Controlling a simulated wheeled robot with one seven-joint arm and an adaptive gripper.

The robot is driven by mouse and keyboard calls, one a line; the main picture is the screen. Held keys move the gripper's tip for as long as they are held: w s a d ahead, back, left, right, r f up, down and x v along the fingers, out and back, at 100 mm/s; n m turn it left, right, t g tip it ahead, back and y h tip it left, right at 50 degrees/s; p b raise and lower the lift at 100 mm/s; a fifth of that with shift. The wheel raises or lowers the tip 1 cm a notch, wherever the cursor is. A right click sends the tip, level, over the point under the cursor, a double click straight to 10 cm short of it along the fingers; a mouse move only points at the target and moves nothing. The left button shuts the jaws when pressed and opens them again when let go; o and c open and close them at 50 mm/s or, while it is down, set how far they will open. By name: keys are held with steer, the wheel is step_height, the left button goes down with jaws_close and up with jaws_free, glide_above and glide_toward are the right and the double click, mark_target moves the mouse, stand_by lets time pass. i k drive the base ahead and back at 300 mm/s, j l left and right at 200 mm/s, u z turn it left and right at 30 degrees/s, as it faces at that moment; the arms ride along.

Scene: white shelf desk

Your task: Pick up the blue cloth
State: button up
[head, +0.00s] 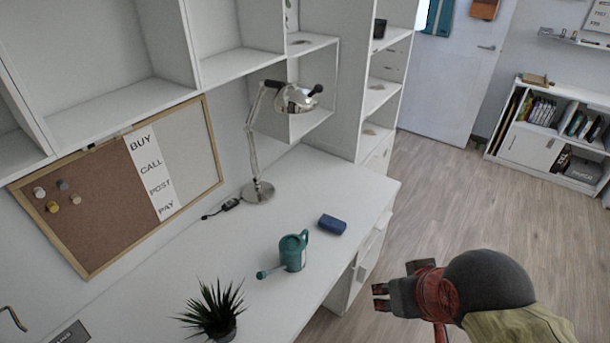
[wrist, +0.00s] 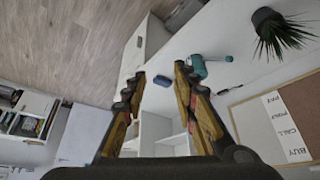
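The blue cloth (head: 332,224) is a small, dark blue folded block lying flat on the white desk (head: 345,182), near its right edge. In the wrist view the cloth (wrist: 164,81) shows small and far off, between the two fingertips. My gripper (head: 394,283) is in the air beyond the desk's right edge, apart from the cloth. In the wrist view my gripper (wrist: 160,72) has its fingers spread, with nothing between them. Nothing hides the cloth.
A teal watering can (head: 293,251) stands close to the left of the cloth. A potted plant (head: 213,310) is nearer the front. A metal desk lamp (head: 258,190) stands at the back. Shelving (head: 240,65) rises behind the desk. Bare desk surrounds the cloth's far side.

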mark_target(326, 222)
steer(key=i+l, duration=0.15)
steer(key=i, duration=0.25)
steer(key=i+l, duration=0.15)
steer(key=i, duration=0.3)
steer(key=i+l+z, duration=0.1)
steer(key=i, duration=0.3)
